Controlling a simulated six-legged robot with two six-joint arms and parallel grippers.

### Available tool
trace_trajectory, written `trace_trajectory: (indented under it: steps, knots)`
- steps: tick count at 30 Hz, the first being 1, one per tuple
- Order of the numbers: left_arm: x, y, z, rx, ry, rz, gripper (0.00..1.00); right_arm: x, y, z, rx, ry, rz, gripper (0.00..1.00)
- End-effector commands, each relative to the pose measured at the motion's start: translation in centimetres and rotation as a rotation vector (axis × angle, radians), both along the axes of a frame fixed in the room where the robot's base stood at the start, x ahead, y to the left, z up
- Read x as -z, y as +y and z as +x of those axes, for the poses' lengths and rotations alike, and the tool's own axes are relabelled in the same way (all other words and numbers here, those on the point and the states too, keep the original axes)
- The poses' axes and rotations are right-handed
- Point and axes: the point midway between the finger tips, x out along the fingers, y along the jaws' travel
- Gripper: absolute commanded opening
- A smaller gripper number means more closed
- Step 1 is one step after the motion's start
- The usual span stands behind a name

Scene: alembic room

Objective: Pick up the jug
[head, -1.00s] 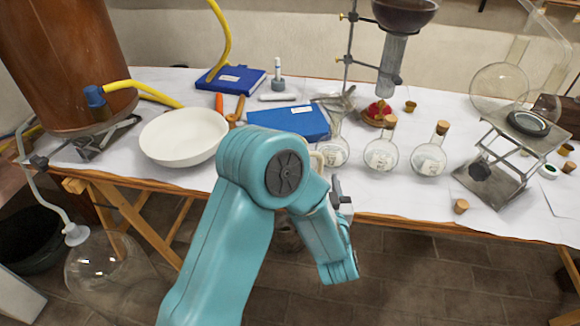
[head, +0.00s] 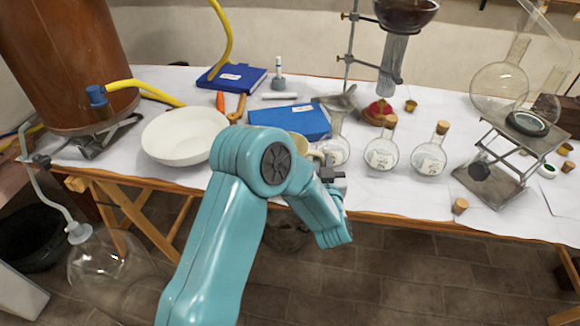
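A cream-coloured jug (head: 300,141) stands on the white-covered table, mostly hidden behind my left arm. Only part of its rim and a curved handle (head: 318,155) on its right side show. My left gripper (head: 332,175) is at the table's front edge, just below and right of the handle in the picture. Its dark fingers show small and partly hidden by the arm, so I cannot tell whether they are open or touch the jug. My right gripper is not in view.
A white bowl (head: 184,136) stands left of my arm. Several corked round flasks, one of them (head: 381,154), stand close on the right. A blue book (head: 290,122) lies behind the jug. A loose cork (head: 460,206) and a lab jack (head: 492,180) are farther right.

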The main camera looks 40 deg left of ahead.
Motion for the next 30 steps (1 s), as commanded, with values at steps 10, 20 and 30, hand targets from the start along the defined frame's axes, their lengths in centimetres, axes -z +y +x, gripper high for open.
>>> trace_trajectory:
  steps: [10, 20, 30]
  knots:
    - [-0.1, 0.0, 0.0, 0.0, -0.002, 0.001, 0.0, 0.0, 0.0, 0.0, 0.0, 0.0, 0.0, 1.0]
    - [-1.6, 0.0, 0.0, 0.0, -0.002, 0.001, 0.0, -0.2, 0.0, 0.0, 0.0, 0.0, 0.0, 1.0]
    - [-6.1, 0.0, 0.0, -0.001, -0.005, 0.001, 0.0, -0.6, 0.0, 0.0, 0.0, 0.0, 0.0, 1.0]
